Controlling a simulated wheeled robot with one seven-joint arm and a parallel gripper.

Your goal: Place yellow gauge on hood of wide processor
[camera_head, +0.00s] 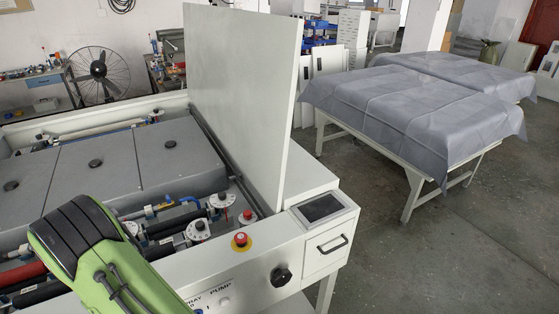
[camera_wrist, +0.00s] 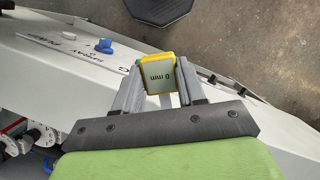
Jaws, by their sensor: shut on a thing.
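The yellow gauge (camera_wrist: 160,66) is between the fingers of my gripper (camera_wrist: 161,86) in the wrist view. Its grey screen reads 0 mm. My gripper is shut on the gauge and holds it over or beside the edge of a white machine body. The wide processor (camera_head: 262,262) fills the left of the head view, its inside open to view. A tall white panel (camera_head: 238,100), apparently its hood, stands upright above the right end. In the head view my green arm reaches in at the lower left; the gripper and gauge are out of that view.
A red button (camera_head: 240,240), a black knob (camera_head: 281,276) and a small screen (camera_head: 322,207) sit on the processor's front. Gauges and hoses fill its inside. Cloth-covered tables (camera_head: 410,182) stand at the right, with open floor (camera_head: 440,260) in front. A fan (camera_head: 98,75) stands behind.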

